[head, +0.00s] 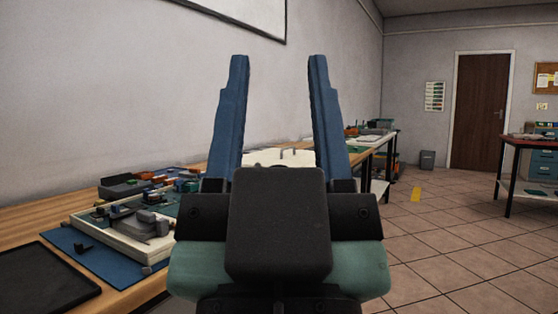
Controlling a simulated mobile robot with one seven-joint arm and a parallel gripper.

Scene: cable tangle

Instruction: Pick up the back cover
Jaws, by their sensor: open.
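My gripper (279,62) is in the middle of the head view, with its two blue fingers pointing up and wide apart. Nothing is between them. I cannot pick out the back cover for sure. Several grey parts (150,226) lie in a cream tray (108,240) on the workbench at the left, and one of them may be it. The gripper is to the right of this tray in the picture and apart from it. My gripper's body hides part of the bench and whatever lies behind it.
The wooden workbench (40,213) runs along the left wall. It bears a black mat (40,280), a blue mat (110,262) and a dark grey bin (122,188) near small orange and green parts. Tiled floor (450,240) is open at the right, before another table (530,143).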

